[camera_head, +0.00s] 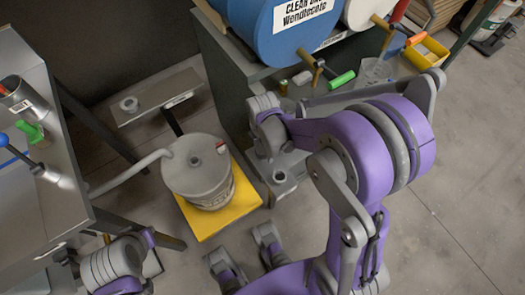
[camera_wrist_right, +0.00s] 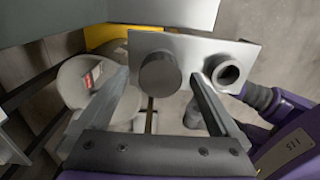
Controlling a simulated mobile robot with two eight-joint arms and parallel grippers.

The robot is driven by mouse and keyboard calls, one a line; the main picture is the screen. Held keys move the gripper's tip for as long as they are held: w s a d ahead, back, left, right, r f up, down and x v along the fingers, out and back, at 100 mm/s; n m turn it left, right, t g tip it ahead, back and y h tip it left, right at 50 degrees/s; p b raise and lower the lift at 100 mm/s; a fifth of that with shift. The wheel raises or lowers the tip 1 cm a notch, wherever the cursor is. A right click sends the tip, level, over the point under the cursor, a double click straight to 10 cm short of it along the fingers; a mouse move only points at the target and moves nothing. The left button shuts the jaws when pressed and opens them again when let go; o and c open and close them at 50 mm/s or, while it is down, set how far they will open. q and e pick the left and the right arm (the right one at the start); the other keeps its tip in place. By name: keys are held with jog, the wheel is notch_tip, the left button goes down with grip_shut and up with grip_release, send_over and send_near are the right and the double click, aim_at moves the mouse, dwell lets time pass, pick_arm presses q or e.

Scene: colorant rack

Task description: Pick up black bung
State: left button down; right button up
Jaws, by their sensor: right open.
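The black bung (camera_wrist_right: 159,73) is a dark grey round cylinder on a light metal plate (camera_wrist_right: 196,46) in the right wrist view. A round open socket (camera_wrist_right: 227,72) is beside it on the right. My right gripper (camera_wrist_right: 160,80) is open, with one finger on each side of the bung in that view; I cannot tell whether they touch it. In the head view my right gripper (camera_head: 268,140) is over the plate (camera_head: 292,165) beside the cabinet, and I cannot make out the bung there. My left arm's end (camera_head: 112,265) is at the lower left; its jaws are unclear.
A grey drum (camera_head: 205,175) with a hose stands on a yellow platform (camera_head: 209,222), left of my right gripper. A metal workbench (camera_head: 60,215) is at the far left. A cabinet (camera_head: 232,85) with blue and white canisters stands behind. Open floor (camera_head: 470,215) lies right.

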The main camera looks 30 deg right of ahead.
jog(key=shift+f, duration=0.55)
jog(key=c, duration=1.4)
jog(key=shift+r, duration=0.1)
jog(key=shift+c, duration=0.2)
